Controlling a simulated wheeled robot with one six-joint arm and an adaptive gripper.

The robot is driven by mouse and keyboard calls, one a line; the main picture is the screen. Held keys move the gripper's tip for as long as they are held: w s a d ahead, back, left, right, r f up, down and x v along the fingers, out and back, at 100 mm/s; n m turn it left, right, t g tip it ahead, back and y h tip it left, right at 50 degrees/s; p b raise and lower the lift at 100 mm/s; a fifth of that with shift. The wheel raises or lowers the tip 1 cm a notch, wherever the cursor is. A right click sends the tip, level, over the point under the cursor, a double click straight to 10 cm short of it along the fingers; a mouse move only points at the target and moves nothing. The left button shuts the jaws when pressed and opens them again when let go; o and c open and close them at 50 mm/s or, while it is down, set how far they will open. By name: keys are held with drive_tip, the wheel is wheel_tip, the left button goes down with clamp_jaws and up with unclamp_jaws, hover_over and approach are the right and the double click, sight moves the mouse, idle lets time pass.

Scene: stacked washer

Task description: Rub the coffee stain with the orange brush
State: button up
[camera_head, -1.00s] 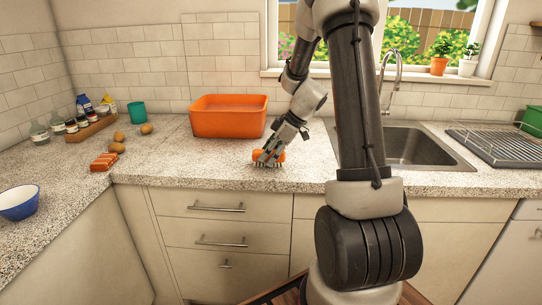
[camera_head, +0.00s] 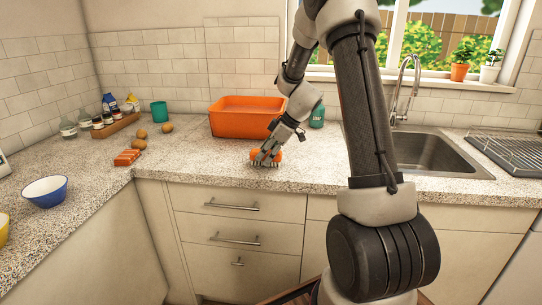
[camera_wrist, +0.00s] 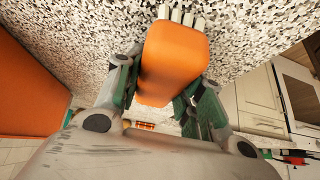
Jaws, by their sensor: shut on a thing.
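The orange brush (camera_head: 279,155) is at the front part of the speckled counter, bristles down. My gripper (camera_head: 265,154) is shut on it from above. In the wrist view the orange brush body (camera_wrist: 175,58) sits between the fingers of my gripper (camera_wrist: 163,92), with pale bristles at its far end against the counter. The bristles look to be on or very close to the counter; exact contact cannot be told. I see no coffee stain in either view; the brush and gripper may hide it.
An orange tub (camera_head: 246,117) stands behind my gripper, with a green bottle (camera_head: 317,114) to its right. The sink (camera_head: 435,153) is at the right. Several eggs, an orange-and-white item (camera_head: 127,157), a teal cup (camera_head: 159,112) and a blue bowl (camera_head: 45,191) are at the left. Counter left of the brush is clear.

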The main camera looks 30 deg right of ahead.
sight(257, 150)
drive_tip(key=shift+w+a, duration=0.55)
drive_tip(key=shift+a, duration=0.3)
drive_tip(key=shift+w+a, duration=0.55)
drive_tip(key=shift+a, duration=0.25)
drive_tip(key=r, duration=0.4)
drive_tip(key=shift+w+a, duration=0.25)
drive_tip(key=shift+a, duration=0.05)
drive_tip(key=shift+r, duration=2.2)
drive_tip(key=shift+s, duration=0.1)
